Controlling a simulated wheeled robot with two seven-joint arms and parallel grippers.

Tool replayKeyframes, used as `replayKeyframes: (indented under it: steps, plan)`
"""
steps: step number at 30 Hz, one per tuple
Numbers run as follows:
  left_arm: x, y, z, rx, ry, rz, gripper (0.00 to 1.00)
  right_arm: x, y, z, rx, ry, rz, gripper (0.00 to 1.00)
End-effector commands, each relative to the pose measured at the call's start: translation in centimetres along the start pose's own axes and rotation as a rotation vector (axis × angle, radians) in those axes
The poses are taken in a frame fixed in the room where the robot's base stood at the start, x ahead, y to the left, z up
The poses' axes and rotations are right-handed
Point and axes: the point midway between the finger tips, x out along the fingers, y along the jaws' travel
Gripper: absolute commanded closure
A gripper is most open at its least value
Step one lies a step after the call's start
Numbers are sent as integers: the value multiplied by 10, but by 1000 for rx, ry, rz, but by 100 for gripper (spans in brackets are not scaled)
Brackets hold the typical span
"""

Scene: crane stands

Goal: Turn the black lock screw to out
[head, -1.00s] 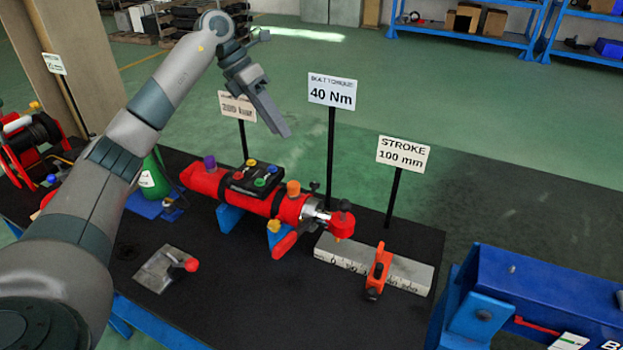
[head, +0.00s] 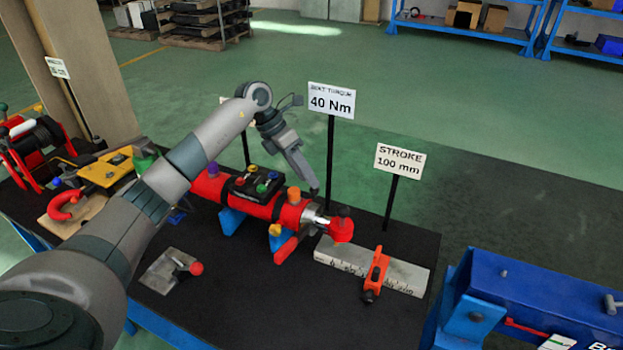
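A red cylinder (head: 262,204) with a black control block (head: 253,184) on top lies on blue supports on the black table. Its right end has a silver collar (head: 313,218) and a red tip (head: 340,230) with a dark knob (head: 344,211). My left gripper (head: 314,187) reaches down from above, its fingertips at the top of the collar. A small black screw showed there earlier; the fingertips now cover that spot. I cannot tell whether they touch it. The fingers overlap in this view, so their opening is unclear. My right gripper is out of view.
A grey scale bar (head: 338,255) with an orange slider (head: 376,270) lies to the right. Sign posts stand behind, marked 40 Nm (head: 331,99) and STROKE 100 mm (head: 400,160). A metal plate with a red-knobbed lever (head: 170,271) lies in front. A blue machine (head: 540,290) is at right.

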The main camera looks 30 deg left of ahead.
Motion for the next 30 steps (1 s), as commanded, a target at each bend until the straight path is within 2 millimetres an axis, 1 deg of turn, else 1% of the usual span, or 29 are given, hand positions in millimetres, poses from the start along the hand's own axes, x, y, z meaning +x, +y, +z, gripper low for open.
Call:
replayKeyframes:
  steps: [1, 3, 6, 9, 20, 23, 24, 25, 30]
  plan:
    - [7, -2, 0, 0, 1, -4, 62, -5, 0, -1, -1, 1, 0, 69]
    - [16, -1, 0, -1, 1, -2, 62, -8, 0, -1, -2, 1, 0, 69]
    - [26, -1, 1, -1, 0, -2, 62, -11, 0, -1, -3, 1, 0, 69]
    - [32, 0, 0, 0, 0, -1, 62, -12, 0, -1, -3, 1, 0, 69]
    - [36, 0, 0, 0, 0, 0, 62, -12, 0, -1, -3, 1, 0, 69]
    - [36, 0, 0, 0, 0, 0, 83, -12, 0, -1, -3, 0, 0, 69]
    - [36, 0, 0, 0, 0, 0, 93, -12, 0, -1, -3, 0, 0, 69]
    - [36, 0, 0, 0, 0, 0, 100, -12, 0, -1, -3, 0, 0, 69]
    - [35, 0, 0, 0, 0, 1, 100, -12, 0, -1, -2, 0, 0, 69]
